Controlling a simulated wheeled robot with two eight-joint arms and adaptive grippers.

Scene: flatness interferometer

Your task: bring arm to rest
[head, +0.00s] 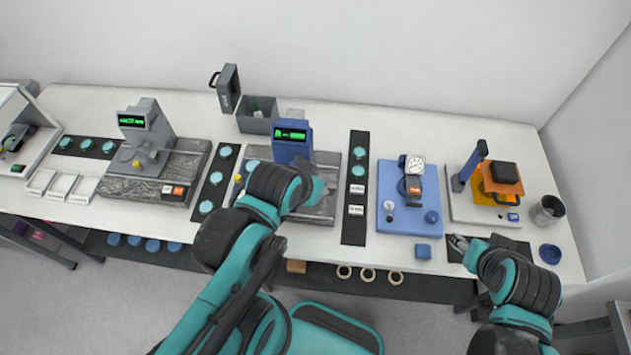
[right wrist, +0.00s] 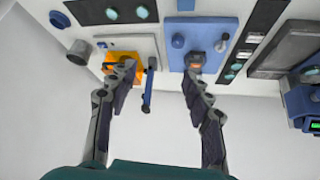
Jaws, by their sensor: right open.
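My left arm reaches over the grey plate (head: 312,212) of a blue instrument with a green display (head: 291,139). My left gripper (head: 322,188) is mostly hidden by its own wrist, so its jaws cannot be made out. My right gripper (head: 458,243) is low at the front edge of the table, between the blue dial-gauge plate (head: 405,218) and the orange-stage unit. In the right wrist view my right gripper (right wrist: 159,65) has its two fingers wide apart with nothing between them.
A blue block (head: 423,251) lies close left of my right gripper. The orange stage (head: 498,187) with a blue post (head: 468,167) stands behind it. A grey cup (head: 547,210) and a blue ring (head: 550,253) are at the right end. A grey bin (head: 257,117) stands at the back.

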